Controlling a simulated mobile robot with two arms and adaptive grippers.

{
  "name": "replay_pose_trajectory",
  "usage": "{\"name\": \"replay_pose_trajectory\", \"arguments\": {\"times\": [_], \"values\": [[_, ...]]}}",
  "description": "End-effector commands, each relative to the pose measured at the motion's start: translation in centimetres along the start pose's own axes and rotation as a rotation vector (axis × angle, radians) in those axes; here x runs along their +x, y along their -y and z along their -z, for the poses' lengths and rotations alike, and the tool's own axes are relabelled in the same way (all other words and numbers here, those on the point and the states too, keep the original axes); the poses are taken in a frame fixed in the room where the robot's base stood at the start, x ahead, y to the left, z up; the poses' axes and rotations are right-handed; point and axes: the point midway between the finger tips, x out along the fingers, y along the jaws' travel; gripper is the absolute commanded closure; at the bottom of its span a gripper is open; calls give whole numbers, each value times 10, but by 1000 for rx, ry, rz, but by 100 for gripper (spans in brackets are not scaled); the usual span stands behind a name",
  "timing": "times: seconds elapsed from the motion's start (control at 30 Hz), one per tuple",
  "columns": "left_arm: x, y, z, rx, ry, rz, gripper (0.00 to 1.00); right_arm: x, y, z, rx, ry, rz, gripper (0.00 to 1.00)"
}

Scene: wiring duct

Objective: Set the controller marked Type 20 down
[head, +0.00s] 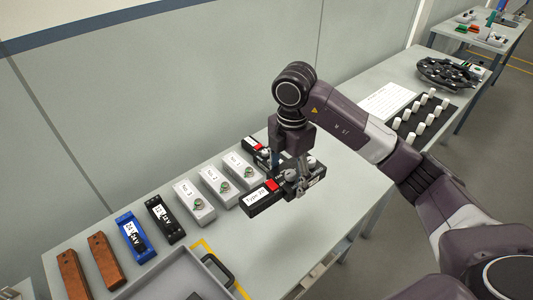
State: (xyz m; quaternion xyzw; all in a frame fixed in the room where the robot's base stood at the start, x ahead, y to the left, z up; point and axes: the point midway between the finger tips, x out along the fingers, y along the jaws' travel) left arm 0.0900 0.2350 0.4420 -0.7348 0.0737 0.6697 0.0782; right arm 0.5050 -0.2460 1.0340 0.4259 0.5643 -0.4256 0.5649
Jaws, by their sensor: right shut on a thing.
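The controller marked Type 20 (261,198) is a black block with a white label and a red patch. My right gripper (293,182) is shut on it from above, and the fingers hide part of its right half. Another dark block with a red patch (255,146) is partly hidden behind my gripper. My left gripper is not in view.
On the table (337,190), left of the controller, are several grey boxes (194,201), a black unit (165,220), a blue unit (132,238) and brown blocks (104,262). A grey tray (178,268) lies in front. Table space is clear right of the controller.

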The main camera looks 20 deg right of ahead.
Motion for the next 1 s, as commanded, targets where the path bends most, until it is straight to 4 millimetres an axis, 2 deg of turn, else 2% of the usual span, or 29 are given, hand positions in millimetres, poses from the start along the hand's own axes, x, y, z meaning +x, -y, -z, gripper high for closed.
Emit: {"name": "replay_pose_trajectory", "arguments": {"times": [0.23,0.37,1.0], "values": [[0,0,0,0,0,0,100,-4,1,1,-38,0,-1,65],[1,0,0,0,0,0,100,-5,2,4,-172,1,-6,65],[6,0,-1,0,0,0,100,-14,22,32,-1385,16,-22,65]]}}
